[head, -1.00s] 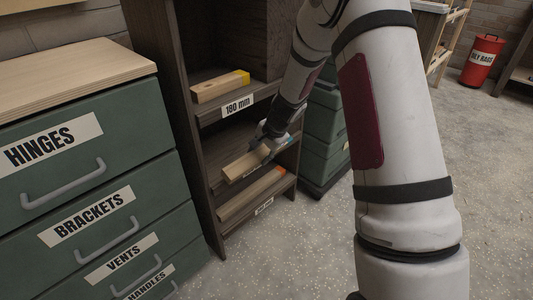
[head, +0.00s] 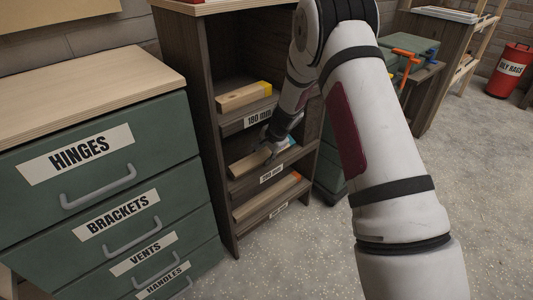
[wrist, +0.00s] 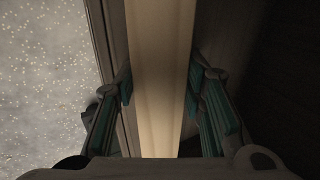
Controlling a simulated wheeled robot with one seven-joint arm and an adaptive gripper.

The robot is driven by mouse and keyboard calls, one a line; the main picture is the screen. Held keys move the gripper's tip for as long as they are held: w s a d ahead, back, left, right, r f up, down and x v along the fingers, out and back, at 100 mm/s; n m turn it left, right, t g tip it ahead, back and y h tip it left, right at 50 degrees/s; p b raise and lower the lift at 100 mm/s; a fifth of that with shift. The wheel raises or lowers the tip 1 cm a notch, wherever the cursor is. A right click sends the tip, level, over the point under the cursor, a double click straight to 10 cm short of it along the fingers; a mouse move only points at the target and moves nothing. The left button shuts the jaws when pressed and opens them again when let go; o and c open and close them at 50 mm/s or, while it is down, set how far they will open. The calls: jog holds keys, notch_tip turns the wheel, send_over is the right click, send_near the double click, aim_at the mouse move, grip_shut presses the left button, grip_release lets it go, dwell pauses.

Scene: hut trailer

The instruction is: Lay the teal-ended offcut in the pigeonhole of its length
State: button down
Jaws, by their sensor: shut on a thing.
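A pale wooden offcut (head: 247,164) is in my gripper (head: 272,150), inside the middle pigeonhole (head: 240,187). A bit of blue-teal shows at its right end, partly behind my gripper. It lies along the shelf, low over the board; I cannot tell whether it touches. In the wrist view the offcut (wrist: 160,70) runs between the two fingers, which press its sides. The label (head: 271,173) on the middle shelf edge is too small to read surely.
A yellow-ended offcut (head: 244,97) lies in the pigeonhole above, labelled 180 mm (head: 258,118). An orange-ended offcut (head: 268,194) lies in the pigeonhole below. A green drawer cabinet (head: 150,165) stands close on the left. The floor (head: 310,250) in front is clear.

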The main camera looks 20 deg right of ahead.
jog(key=shift+f, duration=0.3)
jog(key=c, duration=1)
grip_release()
jog(key=shift+o, duration=0.2)
